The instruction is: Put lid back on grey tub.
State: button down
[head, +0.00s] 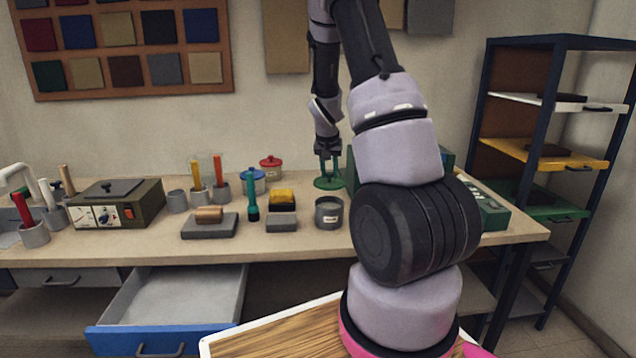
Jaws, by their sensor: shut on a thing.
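A grey tub (328,214) with a pale label stands on the workbench near the middle; its top looks open and dark inside. My gripper (328,160) reaches down above the back of the bench, behind the tub in the picture. It is shut on a green round lid (329,183), gripped from above at its middle. The lid looks about level. It is behind and apart from the tub; I cannot tell how high it is above the bench.
The workbench (130,247) also bears a blue-rimmed tub (254,184), a red-lidded pot (270,168), a yellow-topped block (282,200), a teal-handled tool (252,196) and a grey block with a roller (209,225). An open drawer (175,300) juts out below. A shelf rack (548,150) stands right.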

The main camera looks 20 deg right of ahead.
aim_at(329, 183)
jog(key=shift+f, duration=3.15)
jog(key=shift+f, duration=0.15)
jog(key=c, duration=0.5)
grip_release()
jog(key=o, duration=0.5)
jog(key=shift+c, duration=0.2)
jog(key=shift+r, duration=3.5)
